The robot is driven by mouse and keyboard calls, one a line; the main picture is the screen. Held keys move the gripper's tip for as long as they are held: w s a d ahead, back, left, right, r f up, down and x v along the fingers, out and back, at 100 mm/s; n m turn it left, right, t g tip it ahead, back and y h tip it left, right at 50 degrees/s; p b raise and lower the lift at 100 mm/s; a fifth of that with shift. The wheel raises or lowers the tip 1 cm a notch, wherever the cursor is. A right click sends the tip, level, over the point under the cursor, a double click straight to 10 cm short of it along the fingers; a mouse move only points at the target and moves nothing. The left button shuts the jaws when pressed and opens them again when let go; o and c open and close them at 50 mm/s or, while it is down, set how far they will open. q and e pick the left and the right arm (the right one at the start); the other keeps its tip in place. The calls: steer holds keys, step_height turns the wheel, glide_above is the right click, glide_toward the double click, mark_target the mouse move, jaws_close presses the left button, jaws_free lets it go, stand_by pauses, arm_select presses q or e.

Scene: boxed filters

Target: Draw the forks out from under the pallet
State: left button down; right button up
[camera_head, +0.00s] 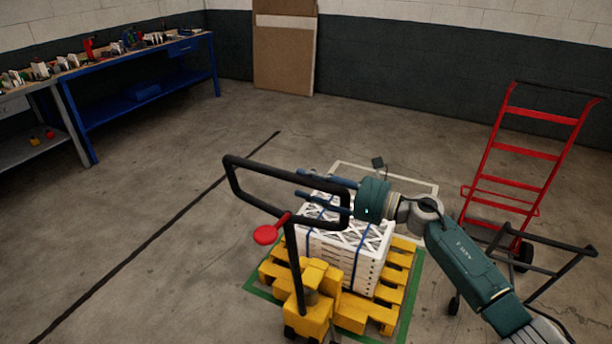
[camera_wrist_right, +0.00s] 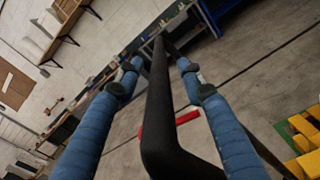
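The pallet jack's yellow body (camera_head: 312,305) stands at the near side of the yellow pallet (camera_head: 408,262) in the head view. Its forks are hidden under the pallet. Strapped white boxed filters (camera_head: 345,250) are stacked on the pallet. The jack's black loop handle (camera_head: 240,190) rises above it, with a red lever (camera_head: 267,234) on its stem. My right gripper (camera_head: 299,184) is at the handle's right part, fingers pointing left. In the wrist view, its blue fingers lie either side of the black handle bar (camera_wrist_right: 158,110), with visible gaps. My left gripper is out of view.
A green outline (camera_head: 262,298) on the floor surrounds the pallet; a white outline (camera_head: 425,184) lies behind it. A red hand truck (camera_head: 520,155) stands at the right. A blue workbench (camera_head: 140,75) lines the left wall. Floor left of the jack is clear, crossed by a black line.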

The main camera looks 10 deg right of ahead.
steer(key=shift+w+a, duration=0.35)
steer(key=shift+a, duration=0.15)
steer(key=shift+d, duration=0.1)
steer(key=shift+s, duration=0.1)
steer(key=shift+c, duration=0.3)
jaws_close()
steer(key=shift+f, duration=0.1)
